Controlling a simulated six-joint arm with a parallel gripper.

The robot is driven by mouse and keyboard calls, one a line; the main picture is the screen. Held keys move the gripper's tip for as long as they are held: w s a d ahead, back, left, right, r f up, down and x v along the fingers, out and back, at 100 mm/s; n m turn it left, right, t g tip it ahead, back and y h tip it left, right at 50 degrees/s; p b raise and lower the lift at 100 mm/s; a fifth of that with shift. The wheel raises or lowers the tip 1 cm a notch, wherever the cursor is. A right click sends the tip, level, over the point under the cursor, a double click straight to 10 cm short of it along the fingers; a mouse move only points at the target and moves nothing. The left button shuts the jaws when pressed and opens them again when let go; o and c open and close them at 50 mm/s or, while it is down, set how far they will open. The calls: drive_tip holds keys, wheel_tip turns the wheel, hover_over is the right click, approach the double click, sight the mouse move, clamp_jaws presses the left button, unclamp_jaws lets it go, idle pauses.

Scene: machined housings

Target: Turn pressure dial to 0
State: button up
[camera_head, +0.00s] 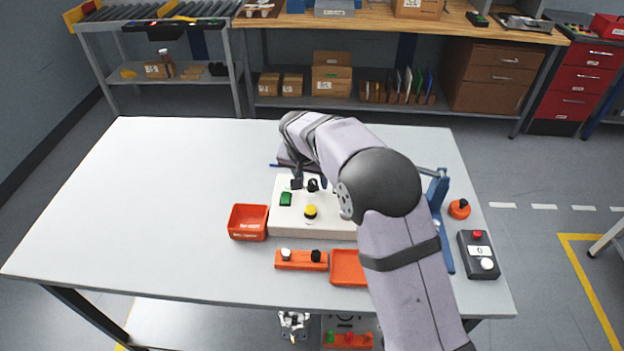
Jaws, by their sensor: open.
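A white control panel (335,229) lies on the table, partly hidden behind my arm. It bears a green square button (286,199), a round yellow knob (310,212) and a small black knob (313,186) near its back edge. I cannot read any markings, so I cannot tell which control is the pressure dial; the panel's right part is covered by my arm. My gripper (308,178) points down over the panel's back left part, close to the black knob. It is open, and I cannot tell whether it touches the knob.
A red bin (249,222) stands left of the panel. In front are an orange block with knobs (301,260) and an orange tray (348,268). To the right are a blue frame (439,190), an orange knob (459,209) and a grey button box (479,255). The table's left side is clear.

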drive_tip(key=b+v, duration=0.1)
drive_tip(key=v, duration=0.6)
drive_tip(key=shift+b, duration=0.35)
drive_tip(key=shift+s, duration=0.1)
drive_tip(key=s+d+f+n+g+p, duration=0.1)
drive_tip(key=s+d+f+n+g, duration=0.15)
drive_tip(key=s+d, duration=1.15)
drive_tip(key=s+d+f+g, duration=0.1)
drive_tip(key=s+d+f, duration=0.1)
drive_tip(key=s, duration=0.6)
drive_tip(key=s+d+f+y+p, duration=0.1)
drive_tip(key=s+d+f, duration=0.1)
drive_tip(key=s, duration=0.6)
drive_tip(key=shift+s+d+f+g, duration=0.25)
drive_tip(key=shift+d+f+g, duration=0.1)
drive_tip(key=shift+d, duration=0.55)
